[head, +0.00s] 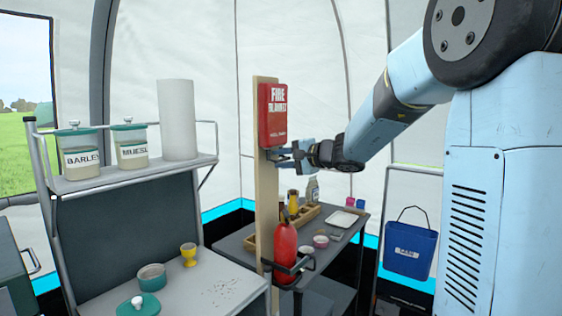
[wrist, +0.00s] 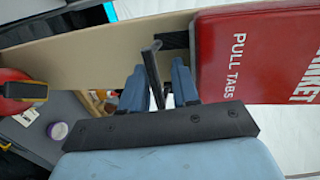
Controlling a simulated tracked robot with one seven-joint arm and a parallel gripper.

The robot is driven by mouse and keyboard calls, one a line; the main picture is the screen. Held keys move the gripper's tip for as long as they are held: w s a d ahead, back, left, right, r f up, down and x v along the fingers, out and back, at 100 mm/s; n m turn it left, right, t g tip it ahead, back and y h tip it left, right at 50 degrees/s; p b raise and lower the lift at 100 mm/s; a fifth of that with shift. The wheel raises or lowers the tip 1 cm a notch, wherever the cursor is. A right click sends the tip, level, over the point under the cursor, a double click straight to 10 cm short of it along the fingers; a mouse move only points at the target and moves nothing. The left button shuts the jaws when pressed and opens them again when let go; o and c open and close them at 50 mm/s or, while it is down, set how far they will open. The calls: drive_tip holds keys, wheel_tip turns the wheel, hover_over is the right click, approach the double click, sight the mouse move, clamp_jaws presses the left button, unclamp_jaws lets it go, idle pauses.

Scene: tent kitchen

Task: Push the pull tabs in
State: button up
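The red fire blanket case (head: 274,117) hangs on a tall wooden post. In the wrist view the case (wrist: 250,55) fills the upper right, with "PULL TABS" printed near its lower edge. One black pull tab (wrist: 152,76) sticks out from below the case towards my gripper. A dark piece (wrist: 174,40) shows at the case's lower edge; I cannot tell whether it is the other tab. My gripper (wrist: 160,85) is open, its two blue fingers apart on either side of the protruding tab. In the head view my gripper (head: 288,156) is just below the case, by the post.
The wooden post (head: 264,205) carries a red fire extinguisher (head: 286,250) lower down. A low table (head: 335,243) with bottles and small dishes stands behind. A shelf (head: 130,178) with jars and a paper roll is on the left. A blue bucket (head: 409,250) hangs on the right.

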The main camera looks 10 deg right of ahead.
drive_tip(key=v, duration=1.3)
drive_tip(key=shift+s+d, duration=0.25)
drive_tip(key=shift+d, duration=0.1)
drive_tip(key=s+a+f+n+g+h, duration=0.2)
drive_tip(key=s+a+f+n+g, duration=0.1)
drive_tip(key=s, duration=0.5)
drive_tip(key=s+a+f+n+g+h, duration=0.2)
drive_tip(key=s+f+g, duration=0.15)
drive_tip(key=s, duration=0.45)
drive_tip(key=s+d+f+n+h, duration=0.4)
drive_tip(key=s+d+f+h, duration=0.1)
drive_tip(key=s, duration=0.6)
drive_tip(key=shift+d+t+h, duration=0.45)
drive_tip(key=shift+d+h, duration=0.1)
drive_tip(key=shift+h, duration=0.55)
